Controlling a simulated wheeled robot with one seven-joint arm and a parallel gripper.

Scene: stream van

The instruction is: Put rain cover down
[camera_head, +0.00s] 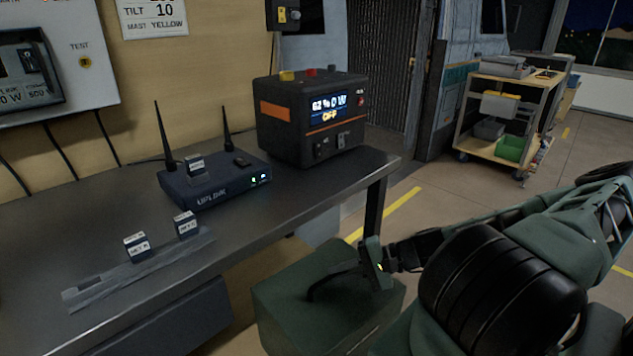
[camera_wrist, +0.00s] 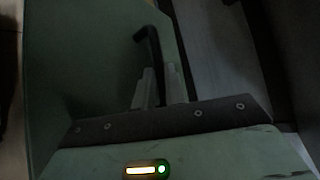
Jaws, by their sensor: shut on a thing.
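The rain cover (camera_head: 290,300) appears to be the green box shape with a black handle (camera_head: 318,287) on its top. It is at the bottom centre of the head view, in front of the table edge. Its underside is out of frame, so I cannot tell whether it hangs or rests on something. My gripper (camera_head: 368,272) is above its top and shut on the handle. In the wrist view the two fingers (camera_wrist: 160,85) close on the black handle (camera_wrist: 151,46), with the green cover (camera_wrist: 85,60) beneath.
A dark table (camera_head: 255,228) holds a router with antennas (camera_head: 215,182), a black power unit (camera_head: 310,118) and a grey rack (camera_head: 140,270) with two small labelled blocks. A shelf cart (camera_head: 510,115) stands at the back right. Open floor (camera_head: 440,190) lies right of the table.

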